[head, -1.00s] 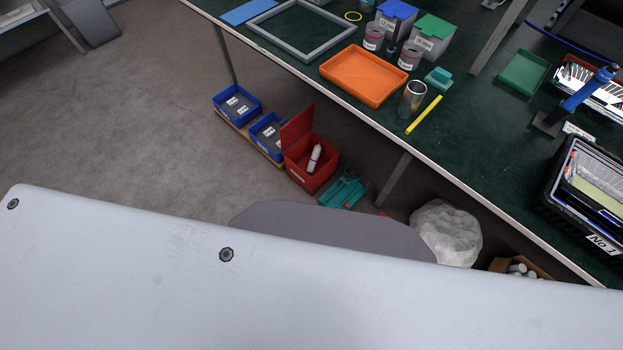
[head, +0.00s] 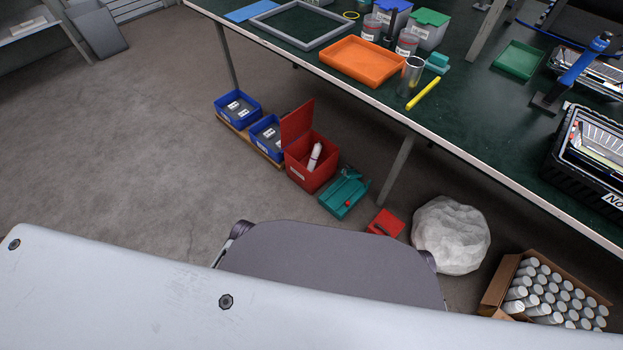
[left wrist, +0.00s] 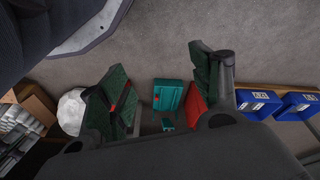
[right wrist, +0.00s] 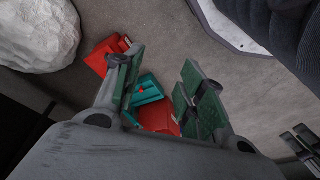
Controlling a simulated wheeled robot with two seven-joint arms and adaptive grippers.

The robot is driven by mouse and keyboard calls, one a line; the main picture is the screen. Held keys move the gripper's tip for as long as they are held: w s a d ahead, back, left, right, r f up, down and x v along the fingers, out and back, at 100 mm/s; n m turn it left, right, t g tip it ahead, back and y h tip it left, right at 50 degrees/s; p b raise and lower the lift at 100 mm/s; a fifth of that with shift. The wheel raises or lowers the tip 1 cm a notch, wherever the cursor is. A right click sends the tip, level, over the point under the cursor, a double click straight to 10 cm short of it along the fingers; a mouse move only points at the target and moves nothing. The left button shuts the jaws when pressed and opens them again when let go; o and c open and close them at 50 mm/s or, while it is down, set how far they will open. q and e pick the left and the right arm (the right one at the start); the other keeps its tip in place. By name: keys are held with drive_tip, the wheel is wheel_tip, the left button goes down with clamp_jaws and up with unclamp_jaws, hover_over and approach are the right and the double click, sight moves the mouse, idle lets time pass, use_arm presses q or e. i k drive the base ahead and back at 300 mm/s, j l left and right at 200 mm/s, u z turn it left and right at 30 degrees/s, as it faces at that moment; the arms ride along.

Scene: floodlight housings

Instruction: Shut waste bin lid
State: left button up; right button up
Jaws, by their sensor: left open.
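The red waste bin (head: 310,172) stands on the floor under the bench's near edge, with a white bottle (head: 314,156) in it. Its red lid (head: 297,122) stands up, open, at the bin's left side. In the left wrist view, red of the bin (left wrist: 196,106) shows, partly hidden by a finger. My left gripper (left wrist: 162,82) is open with nothing between its fingertips. In the right wrist view, red of the bin (right wrist: 158,118) shows beyond and between the fingers. My right gripper (right wrist: 160,72) is open and empty. Neither gripper shows in the head view.
A teal toolbox-like item (head: 344,192) and a small red item (head: 385,223) lie right of the bin. Blue boxes (head: 237,107) stand left of it. A white bag (head: 450,236) and a carton of tubes (head: 548,292) lie further right. The green bench (head: 460,125) overhangs; floor at left is clear.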

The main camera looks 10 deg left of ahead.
sight(295, 123)
drive_tip(key=k, duration=0.15)
drive_tip(key=i+j+z, duration=0.25)
drive_tip(key=j, duration=0.35)
drive_tip(key=i+j+z, duration=0.3)
drive_tip(key=j, duration=0.35)
drive_tip(key=i+j+z, duration=0.25)
drive_tip(key=j, duration=0.45)
drive_tip(key=i+j+z, duration=0.25)
drive_tip(key=j, duration=0.5)
drive_tip(key=i+j+z, duration=0.1)
drive_tip(key=j+z, duration=0.2)
drive_tip(key=j, duration=0.5)
drive_tip(key=j+z, duration=0.25)
drive_tip(key=j, duration=0.5)
